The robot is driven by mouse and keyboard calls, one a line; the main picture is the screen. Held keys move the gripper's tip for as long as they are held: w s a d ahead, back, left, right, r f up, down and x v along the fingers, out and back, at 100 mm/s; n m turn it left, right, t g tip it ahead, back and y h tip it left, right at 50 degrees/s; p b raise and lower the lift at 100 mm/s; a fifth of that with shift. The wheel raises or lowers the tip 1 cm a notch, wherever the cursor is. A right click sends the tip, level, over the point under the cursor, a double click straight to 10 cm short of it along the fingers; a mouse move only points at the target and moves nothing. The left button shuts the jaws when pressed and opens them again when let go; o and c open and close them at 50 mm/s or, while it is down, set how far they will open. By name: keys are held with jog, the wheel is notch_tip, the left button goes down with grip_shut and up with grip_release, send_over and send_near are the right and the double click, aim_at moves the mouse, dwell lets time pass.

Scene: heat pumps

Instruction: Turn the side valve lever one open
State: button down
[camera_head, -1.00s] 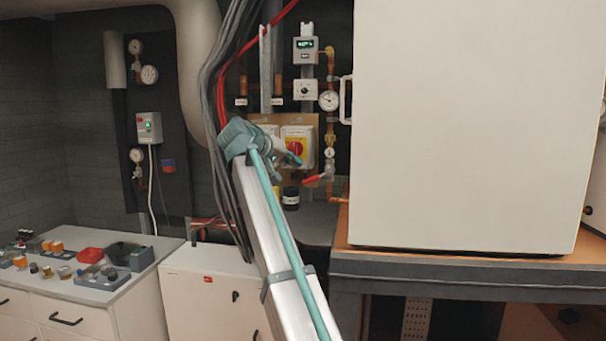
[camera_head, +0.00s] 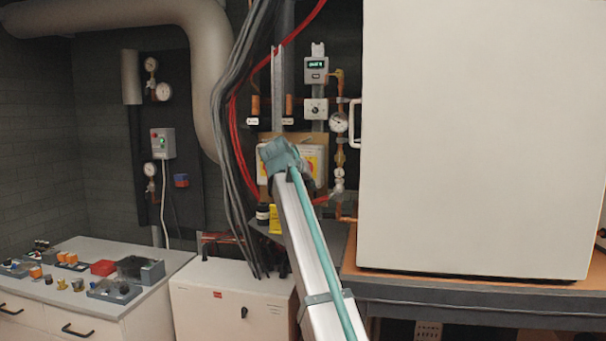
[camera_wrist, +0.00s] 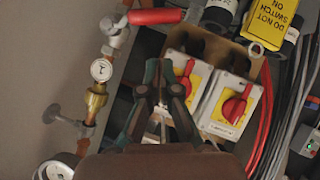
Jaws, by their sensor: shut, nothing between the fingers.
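The valve lever (camera_wrist: 155,16) is a red handle at the top of the wrist view. It points sideways from a valve on the copper pipe, to the right of the pipe there. In the head view a small part of the red lever (camera_head: 320,200) shows just right of my arm's end. My gripper (camera_wrist: 160,66) is shut and empty in the wrist view. Its dark fingertips are below the lever in the picture, apart from it, and in front of the left red-yellow switch. In the head view the gripper is hidden behind my arm.
Two red-yellow rotary switches (camera_wrist: 230,107) sit right of the gripper. A gauge (camera_wrist: 101,69) and brass fittings line the pipe on the left. A yellow sign (camera_wrist: 270,22) and cables are at the right. A large white cabinet (camera_head: 475,140) stands right of the pipework.

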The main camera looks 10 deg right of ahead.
aim_at(326, 197)
jog(key=shift+d+f+p, duration=0.25)
jog(key=shift+d+f, duration=0.15)
jog(key=shift+f, duration=0.5)
jog(key=shift+d+f+p, duration=0.25)
jog(key=shift+d+f, duration=0.15)
jog(key=shift+f, duration=0.45)
jog(key=shift+d+f, duration=0.1)
